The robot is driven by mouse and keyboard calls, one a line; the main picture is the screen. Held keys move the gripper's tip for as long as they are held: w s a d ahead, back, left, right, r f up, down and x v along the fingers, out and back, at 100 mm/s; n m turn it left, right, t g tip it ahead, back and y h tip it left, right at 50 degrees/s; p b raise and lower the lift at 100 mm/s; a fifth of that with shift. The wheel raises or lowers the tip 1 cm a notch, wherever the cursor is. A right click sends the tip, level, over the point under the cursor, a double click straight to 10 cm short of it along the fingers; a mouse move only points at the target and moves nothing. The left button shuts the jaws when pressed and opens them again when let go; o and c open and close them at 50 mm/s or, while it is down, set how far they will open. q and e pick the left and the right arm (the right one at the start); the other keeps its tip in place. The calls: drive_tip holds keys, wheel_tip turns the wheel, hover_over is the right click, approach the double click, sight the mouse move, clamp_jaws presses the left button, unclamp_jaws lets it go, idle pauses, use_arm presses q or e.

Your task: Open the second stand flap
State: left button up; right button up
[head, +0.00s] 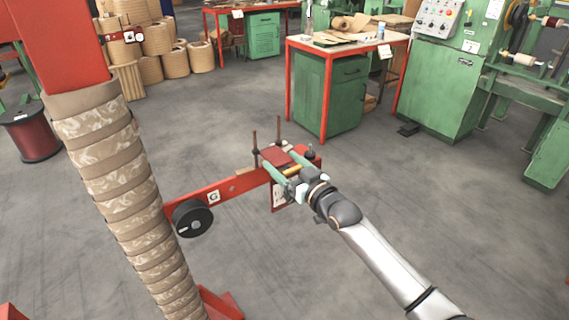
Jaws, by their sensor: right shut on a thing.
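A red stand arm (238,184) reaches right from behind the wrapped coil column (115,180). It bears a white tag with a letter and a black round knob (192,218). At its right end is a small head with a flat red flap (277,155), upright thin rods and a yellow piece (293,170). My right gripper (279,158) comes in from the lower right. Its two greenish fingers lie on either side of the red flap, shut on it. The fingers and wrist hide part of the head. My left gripper is not in view.
A red-framed table (345,50) with a green cabinet stands behind. Green machines (440,85) are at the right. Brown rolls (150,70) are stacked at the back left, near a dark red spool (30,130). The grey floor around the stand head is clear.

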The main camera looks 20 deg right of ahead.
drive_tip(key=c, duration=0.7)
drive_tip(key=shift+c, duration=0.9)
clamp_jaws()
